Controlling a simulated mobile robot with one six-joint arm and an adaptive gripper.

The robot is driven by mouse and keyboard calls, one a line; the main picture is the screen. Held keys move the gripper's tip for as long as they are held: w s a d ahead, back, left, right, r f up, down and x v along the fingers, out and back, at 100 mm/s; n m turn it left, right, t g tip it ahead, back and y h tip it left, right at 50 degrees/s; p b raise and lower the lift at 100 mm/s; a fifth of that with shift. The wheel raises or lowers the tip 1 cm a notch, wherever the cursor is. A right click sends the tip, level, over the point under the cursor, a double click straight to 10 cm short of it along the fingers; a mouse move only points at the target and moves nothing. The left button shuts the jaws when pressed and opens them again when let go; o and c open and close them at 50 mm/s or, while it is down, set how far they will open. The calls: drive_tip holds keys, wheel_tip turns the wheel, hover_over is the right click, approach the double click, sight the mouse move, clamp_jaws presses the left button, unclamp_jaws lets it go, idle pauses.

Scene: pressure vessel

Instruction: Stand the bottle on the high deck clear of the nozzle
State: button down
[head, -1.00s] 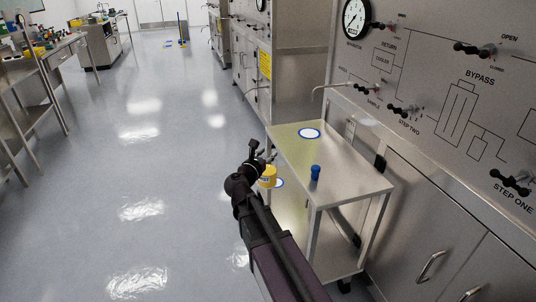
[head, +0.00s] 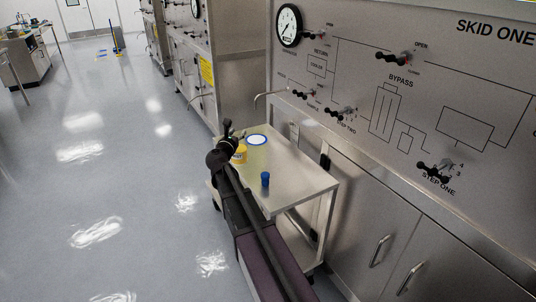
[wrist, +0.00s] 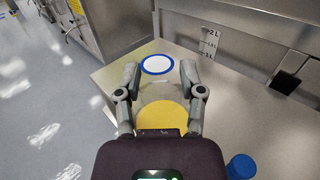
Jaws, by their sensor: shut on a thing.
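My gripper (head: 232,140) is shut on the yellow bottle (head: 240,154) at the left edge of the cart's high deck (head: 295,178). In the wrist view the bottle's round yellow top (wrist: 165,115) shows between the fingers (wrist: 159,74). I cannot tell whether its base is over or touching the deck. A blue-rimmed white disc (head: 256,140) lies flat at the deck's far end; it also shows just beyond the fingertips in the wrist view (wrist: 157,64). The nozzle (head: 268,95) is a bent thin spout on the panel, above the deck's far end.
A small blue-capped item (head: 265,179) stands on the near part of the deck, right of my arm; its cap also shows in the wrist view (wrist: 241,167). The panel with black valve handles (head: 340,112) borders the deck's right side. Open floor (head: 110,190) lies left.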

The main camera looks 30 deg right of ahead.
drive_tip(key=w+d+r+p, duration=0.2)
drive_tip(key=w+d, duration=0.3)
drive_tip(key=d, duration=0.5)
drive_tip(key=shift+d+r+p, duration=0.15)
drive_tip(key=shift+r+p, duration=0.15)
drive_tip(key=shift+r, duration=0.4)
drive_tip(key=shift+f, duration=0.1)
wheel_tip(320, 180, down, 6)
drive_tip(key=b, duration=0.6)
drive_tip(key=shift+f, duration=0.15)
drive_tip(key=shift+s+f+b, duration=0.1)
drive_tip(key=shift+f+b, duration=1.7)
drive_tip(key=shift+b, duration=0.2)
drive_tip(key=shift+f, duration=0.1)
